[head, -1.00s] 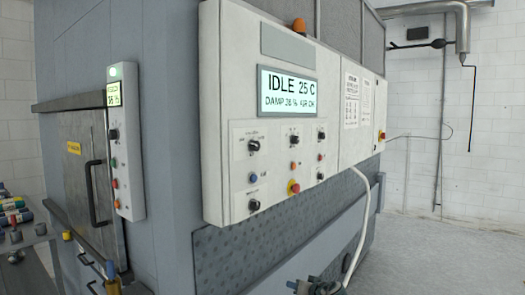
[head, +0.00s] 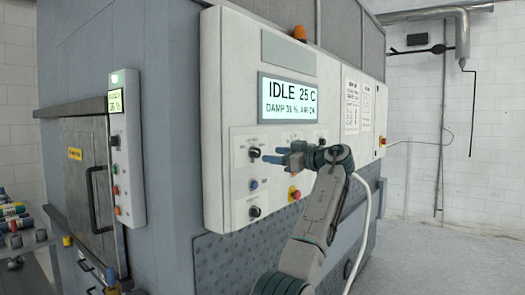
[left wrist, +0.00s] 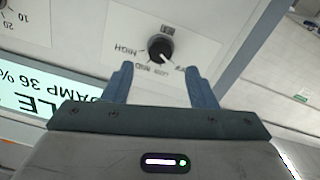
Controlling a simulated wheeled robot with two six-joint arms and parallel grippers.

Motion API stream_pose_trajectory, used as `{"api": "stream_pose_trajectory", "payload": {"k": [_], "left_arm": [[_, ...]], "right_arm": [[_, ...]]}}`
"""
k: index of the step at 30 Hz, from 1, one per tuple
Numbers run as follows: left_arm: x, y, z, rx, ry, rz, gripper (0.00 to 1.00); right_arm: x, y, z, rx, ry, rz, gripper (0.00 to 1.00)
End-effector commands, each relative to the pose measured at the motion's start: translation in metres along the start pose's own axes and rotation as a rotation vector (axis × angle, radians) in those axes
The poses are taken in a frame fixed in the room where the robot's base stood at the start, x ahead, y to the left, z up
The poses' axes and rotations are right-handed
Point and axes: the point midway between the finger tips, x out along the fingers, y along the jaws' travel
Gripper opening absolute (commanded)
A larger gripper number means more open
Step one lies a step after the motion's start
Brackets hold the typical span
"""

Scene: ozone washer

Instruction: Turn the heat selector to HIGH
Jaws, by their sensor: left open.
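The heat selector (head: 254,152) is a black round knob at the upper left of the knob group on the white control panel. In the left wrist view the knob (left wrist: 160,47) appears upside down, with HIGH printed to its left and other labels along its lower side. Its white mark seems to point down and right, toward the OFF side. My left gripper (head: 275,155) is open, its blue fingers just right of the knob in the head view. In the wrist view the fingers (left wrist: 160,68) point toward the knob, one on either side, apart from it.
The lit display (head: 288,98) reads IDLE 25 C above the knobs. A blue button (head: 253,184), another black knob (head: 255,211) and a red emergency stop (head: 294,193) are close by. My left arm hides some controls. A white hose (head: 367,230) hangs at right.

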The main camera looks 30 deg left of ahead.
Motion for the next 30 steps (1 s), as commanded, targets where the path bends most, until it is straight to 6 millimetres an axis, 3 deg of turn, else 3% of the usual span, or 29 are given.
{"api": "stream_pose_trajectory", "payload": {"k": [3, 9, 21, 28, 30], "left_arm": [[0.024, 0.001, -0.004, 0.002, 0.001, -0.002, 0.52], [0.05, 0.001, -0.002, 0.002, 0.001, 0.0, 0.52], [0.057, 0.0, 0.001, 0.001, 0.0, 0.002, 0.52], [0.057, 0.0, 0.001, 0.002, 0.0, 0.002, 0.09], [0.057, 0.0, 0.001, 0.002, 0.0, 0.002, 0.07]], "right_arm": [[-0.012, 0.0, 0.003, 0.001, -0.004, -0.001, 0.0], [-0.021, 0.001, 0.001, 0.0, -0.002, -0.001, 0.0], [-0.022, 0.006, -0.001, -0.002, 0.0, 0.004, 0.0], [-0.022, 0.007, -0.001, -0.002, 0.0, 0.005, 0.0], [-0.022, 0.007, -0.001, -0.002, 0.0, 0.005, 0.0]]}}
